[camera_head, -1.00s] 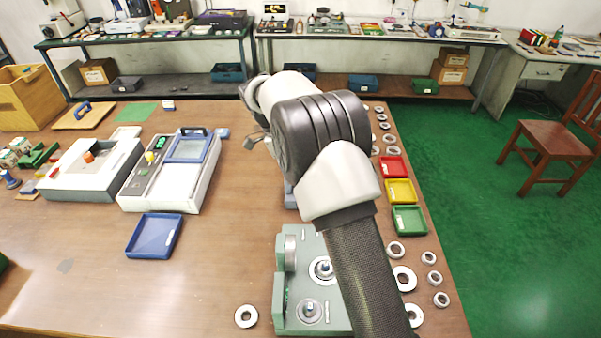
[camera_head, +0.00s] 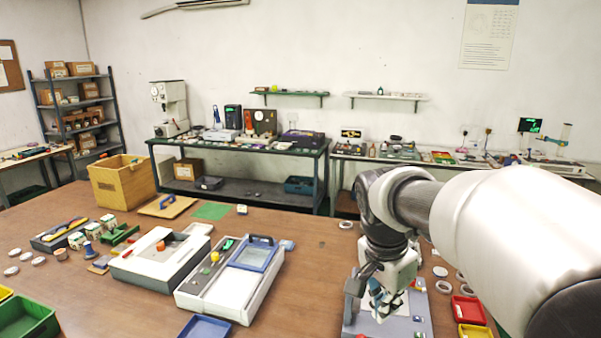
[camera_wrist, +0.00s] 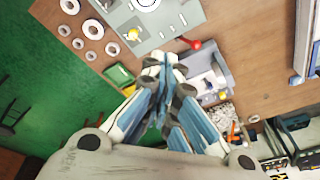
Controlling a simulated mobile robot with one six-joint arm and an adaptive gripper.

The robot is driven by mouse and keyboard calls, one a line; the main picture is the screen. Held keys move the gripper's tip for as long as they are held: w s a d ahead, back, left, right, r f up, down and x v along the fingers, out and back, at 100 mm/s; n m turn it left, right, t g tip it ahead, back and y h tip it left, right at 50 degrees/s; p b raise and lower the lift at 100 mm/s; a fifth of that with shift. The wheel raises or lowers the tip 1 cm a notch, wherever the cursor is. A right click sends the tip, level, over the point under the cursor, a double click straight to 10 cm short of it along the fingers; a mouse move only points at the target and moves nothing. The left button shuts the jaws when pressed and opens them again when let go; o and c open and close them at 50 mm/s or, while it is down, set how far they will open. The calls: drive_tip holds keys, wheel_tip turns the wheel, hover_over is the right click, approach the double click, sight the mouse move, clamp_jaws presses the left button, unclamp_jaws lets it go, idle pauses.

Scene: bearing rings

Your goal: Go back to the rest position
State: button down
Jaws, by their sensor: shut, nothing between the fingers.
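My gripper (camera_head: 378,300) is at the lower right of the head view, pointing down above a grey fixture (camera_head: 415,323) on the brown table. In the wrist view my gripper (camera_wrist: 163,65) has its fingers together, with nothing between them. Below it in that view lie the grey-green fixture (camera_wrist: 120,18) and a grey device with a red-knobbed lever (camera_wrist: 196,44). Several bearing rings (camera_wrist: 93,29) lie at the upper left of the wrist view. My arm hides part of the table's right side in the head view.
A white tester with a blue frame (camera_head: 232,285), a white box device (camera_head: 160,255) and a wooden box (camera_head: 122,182) stand on the table. A blue tray (camera_head: 206,328) lies in front. Red (camera_head: 468,310) and yellow trays are at the right. Bare tabletop lies between tester and gripper.

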drive_tip(key=s+f+n+t+y, duration=0.1)
drive_tip(key=s+n, duration=0.5)
drive_tip(key=s, duration=0.5)
drive_tip(key=s+a+f+n+t+b, duration=0.1)
drive_tip(key=s+f+n+t, duration=0.1)
drive_tip(key=s+n, duration=0.4)
drive_tip(key=s, duration=0.5)
drive_tip(key=shift+a+y, duration=0.3)
drive_tip(key=shift+y, duration=0.1)
drive_tip(key=c, duration=2.4)
unclamp_jaws()
